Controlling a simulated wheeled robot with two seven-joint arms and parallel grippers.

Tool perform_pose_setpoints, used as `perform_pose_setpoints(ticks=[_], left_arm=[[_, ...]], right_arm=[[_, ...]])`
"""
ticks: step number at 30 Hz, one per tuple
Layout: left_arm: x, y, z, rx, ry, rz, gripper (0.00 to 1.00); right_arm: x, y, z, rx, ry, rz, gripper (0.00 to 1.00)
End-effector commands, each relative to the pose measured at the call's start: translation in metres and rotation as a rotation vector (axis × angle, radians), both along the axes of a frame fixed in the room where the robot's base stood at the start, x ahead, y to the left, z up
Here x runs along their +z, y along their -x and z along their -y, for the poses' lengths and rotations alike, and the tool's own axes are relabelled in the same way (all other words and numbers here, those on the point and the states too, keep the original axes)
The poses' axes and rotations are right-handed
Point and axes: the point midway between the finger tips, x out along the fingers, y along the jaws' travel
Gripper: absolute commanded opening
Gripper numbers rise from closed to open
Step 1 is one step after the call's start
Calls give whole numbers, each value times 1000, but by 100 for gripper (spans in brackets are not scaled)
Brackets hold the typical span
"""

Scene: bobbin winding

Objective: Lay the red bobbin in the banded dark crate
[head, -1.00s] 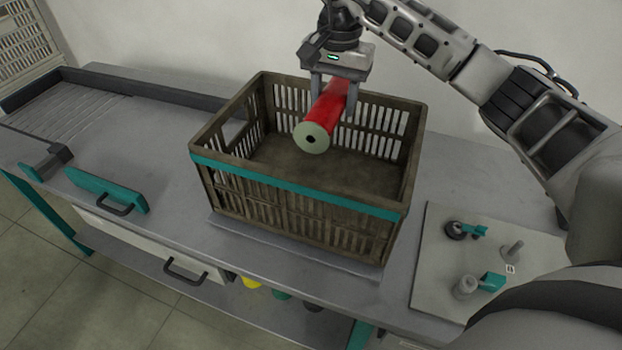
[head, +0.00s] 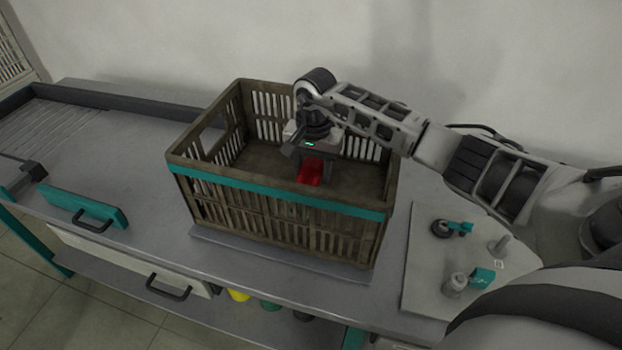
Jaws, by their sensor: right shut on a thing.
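The banded dark crate (head: 230,202) stands on the bench, a brown slatted box with a teal band along its front. The red bobbin (head: 310,171) is inside the crate, low down, with its near end hidden behind the front wall. My right gripper (head: 312,168) reaches down into the crate and is shut on the bobbin. I cannot tell whether the bobbin touches the crate floor. My left gripper is not in view.
A pale plate (head: 420,275) with pegs and teal clamps lies right of the crate. A teal panel with a black handle (head: 85,208) is at the left. A ribbed tray area (head: 50,130) is at the far left. The bench around the crate's front is narrow.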

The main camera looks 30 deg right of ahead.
Motion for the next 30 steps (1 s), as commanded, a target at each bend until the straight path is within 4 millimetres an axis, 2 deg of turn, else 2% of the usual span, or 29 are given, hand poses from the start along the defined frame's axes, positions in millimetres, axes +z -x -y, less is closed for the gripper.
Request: perform_pose_setpoints(ticks=[8, 19, 20, 21, 22, 30], left_arm=[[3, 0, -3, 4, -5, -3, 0], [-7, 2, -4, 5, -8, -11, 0], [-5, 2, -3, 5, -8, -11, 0], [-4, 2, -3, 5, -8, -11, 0], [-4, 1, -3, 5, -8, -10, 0], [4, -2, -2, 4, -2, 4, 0]], right_arm=[[-34, 1, -1, -1, -2, -2, 14], [-41, 0, 0, 0, 0, 1, 14], [-40, 0, 0, 0, 0, 0, 53], [-39, 0, 0, 0, 0, 0, 64], [-39, 0, 0, 0, 0, 0, 69], [-38, 0, 0, 0, 0, 0, 69]])
